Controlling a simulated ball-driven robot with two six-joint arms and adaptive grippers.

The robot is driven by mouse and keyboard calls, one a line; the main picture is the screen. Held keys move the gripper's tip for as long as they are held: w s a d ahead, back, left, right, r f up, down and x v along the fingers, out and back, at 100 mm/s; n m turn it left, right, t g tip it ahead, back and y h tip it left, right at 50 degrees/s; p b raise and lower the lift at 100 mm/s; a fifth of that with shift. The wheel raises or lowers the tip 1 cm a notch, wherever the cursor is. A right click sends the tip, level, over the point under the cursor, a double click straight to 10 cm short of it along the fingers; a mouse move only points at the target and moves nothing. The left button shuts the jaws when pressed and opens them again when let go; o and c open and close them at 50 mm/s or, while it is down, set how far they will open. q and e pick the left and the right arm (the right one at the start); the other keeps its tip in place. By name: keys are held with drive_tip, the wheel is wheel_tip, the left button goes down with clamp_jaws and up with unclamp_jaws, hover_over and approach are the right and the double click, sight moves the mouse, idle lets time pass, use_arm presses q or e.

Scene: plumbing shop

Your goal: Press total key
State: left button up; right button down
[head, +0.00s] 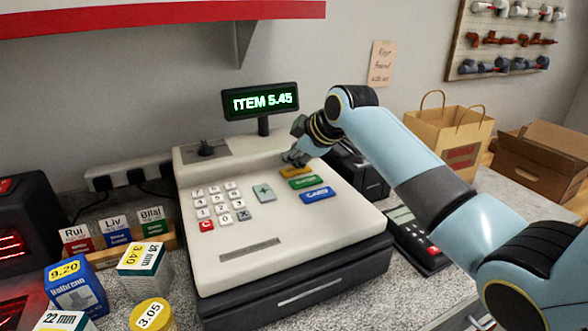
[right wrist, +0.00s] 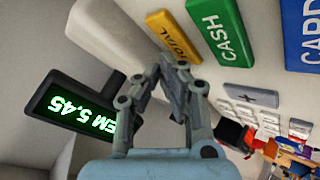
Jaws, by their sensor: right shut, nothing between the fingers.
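The cash register (head: 230,247) stands on the counter, and its display (head: 262,101) reads ITEM 5.45. The yellow TOTAL key (head: 296,172) is the rearmost of three long keys on its right. My right gripper (head: 294,158) is shut and empty, pointing down just behind the TOTAL key. In the right wrist view its fingertips (right wrist: 172,62) are close beside the TOTAL key's edge; I cannot tell whether they touch it. My left gripper is not in view.
The green CASH key (head: 306,182) and blue CARD key (head: 317,195) lie in front of TOTAL. A plus key (head: 264,193) and number keys are to the left. A card terminal (head: 417,239) stands right of the register. Priced boxes (head: 76,289) stand at front left.

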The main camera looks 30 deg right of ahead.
sight(293, 170)
drive_tip(key=shift+f, duration=0.15)
idle(0.3)
drive_tip(key=shift+f, duration=0.4)
idle(0.5)
drive_tip(key=shift+r+p, duration=0.55)
drive_tip(key=shift+p, duration=0.1)
wheel_tip(293, 170, up, 5)
drive_tip(key=p, duration=0.5)
drive_tip(key=shift+f, duration=0.1)
drive_tip(key=shift+r, duration=0.6)
